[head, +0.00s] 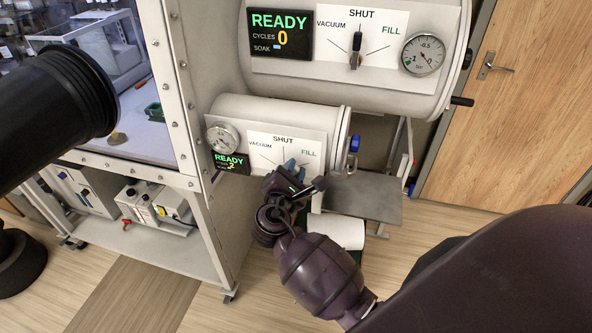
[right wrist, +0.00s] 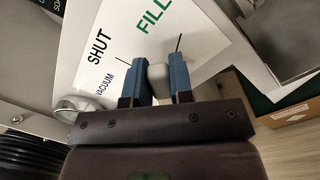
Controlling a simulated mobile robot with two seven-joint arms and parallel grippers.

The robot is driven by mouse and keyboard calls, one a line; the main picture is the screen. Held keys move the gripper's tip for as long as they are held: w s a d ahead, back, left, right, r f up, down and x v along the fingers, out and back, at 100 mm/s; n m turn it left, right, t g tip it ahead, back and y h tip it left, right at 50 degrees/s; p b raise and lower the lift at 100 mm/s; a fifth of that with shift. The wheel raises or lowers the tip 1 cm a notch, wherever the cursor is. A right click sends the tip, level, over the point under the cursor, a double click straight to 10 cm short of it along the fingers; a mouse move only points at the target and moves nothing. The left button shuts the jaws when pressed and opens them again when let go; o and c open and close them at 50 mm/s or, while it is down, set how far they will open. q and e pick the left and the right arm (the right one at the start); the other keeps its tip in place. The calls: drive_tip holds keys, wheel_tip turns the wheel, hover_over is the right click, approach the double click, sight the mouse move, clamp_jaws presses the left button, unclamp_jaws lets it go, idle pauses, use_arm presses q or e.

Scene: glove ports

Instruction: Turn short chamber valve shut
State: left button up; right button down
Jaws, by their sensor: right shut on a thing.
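The short chamber (head: 270,104) is the lower, smaller white cylinder. Its white valve plate (head: 262,143) carries the words VACUUM, SHUT and FILL; the plate also shows in the right wrist view (right wrist: 130,25). My right gripper (head: 293,168) is at the plate's lower part, its blue fingers shut on the grey valve handle (right wrist: 157,74). The fingers hide most of the handle, so I cannot tell which mark it points to. In the right wrist view the gripper (right wrist: 155,85) has a finger on each side of it. My left gripper is not in view.
The larger chamber (head: 350,85) above has a black valve handle (head: 356,48) pointing up to SHUT. A pressure gauge (head: 222,139) and READY display (head: 231,163) sit left of the lower valve. A grey shelf (head: 362,197) is right of my gripper. A wooden door stands right.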

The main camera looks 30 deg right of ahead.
drive_tip(key=n, duration=0.2)
drive_tip(key=w+a+r+n, duration=0.1)
drive_tip(key=n, duration=0.1)
drive_tip(key=shift+w+a+n, duration=0.1)
drive_tip(key=shift+w+n, duration=0.1)
drive_tip(key=shift+n, duration=0.1)
drive_tip(key=shift+w+a+r+n, duration=0.1)
drive_tip(key=shift+w+a+n, duration=0.2)
drive_tip(key=shift+n, duration=0.55)
drive_tip(key=shift+w+a+r+n, duration=0.1)
drive_tip(key=shift+w+a+n, duration=0.2)
drive_tip(key=shift+n, duration=0.55)
drive_tip(key=c, duration=1)
unclamp_jaws()
drive_tip(key=b+v, duration=0.1)
drive_tip(key=v, duration=0.9)
drive_tip(key=shift+s+a+b, duration=0.25)
drive_tip(key=shift+s+b, duration=0.05)
